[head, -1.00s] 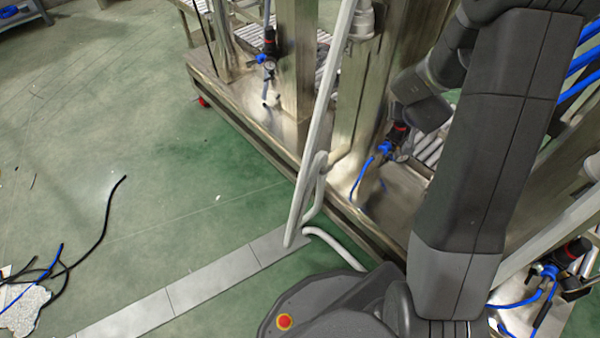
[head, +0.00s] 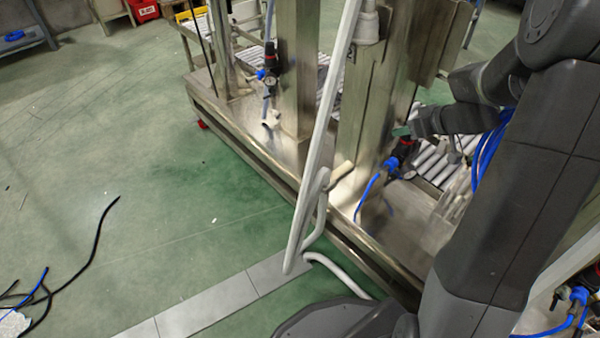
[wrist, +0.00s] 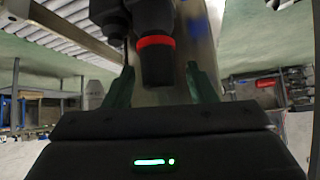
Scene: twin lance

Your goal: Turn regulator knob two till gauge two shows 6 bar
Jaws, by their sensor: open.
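The regulator at my gripper is the middle one in the head view, with a blue fitting (head: 391,164) and a blue hose below. Its black knob with a red ring (wrist: 155,42) hangs between my fingers in the wrist view. My gripper (wrist: 162,85) is open, one greenish finger on each side of the knob, with a visible gap on both sides. In the head view my gripper (head: 404,131) is at the top of this regulator. I cannot make out its gauge face or any reading, and no number label is legible.
Another regulator (head: 270,62) with a small gauge stands farther back left. A third blue fitting (head: 578,295) shows at the lower right. A pale slanted pole (head: 318,150) and steel posts stand left of my arm. Rollers (head: 437,160) lie behind the middle regulator.

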